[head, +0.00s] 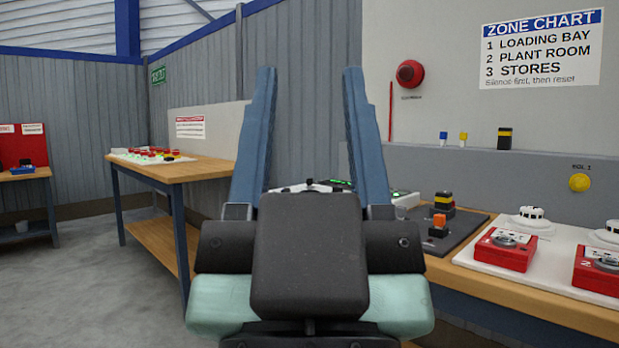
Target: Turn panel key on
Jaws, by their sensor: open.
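My gripper (310,72) is in the middle of the head view, with its two blue fingers pointing up and spread wide apart. Nothing is between them. Beyond the gripper, a light panel with green lit marks (342,183) lies on the right-hand bench, largely hidden by my gripper. I cannot make out the panel key for certain. A small dark piece (310,182) shows just above the gripper's body, but I cannot tell what it is.
On the right bench, a dark mat (462,236) holds small black, yellow and orange blocks. Red call points (505,249) and white detectors (531,216) sit on white boards. A wooden-topped bench (185,170) stands left. Grey floor (90,285) is open at left.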

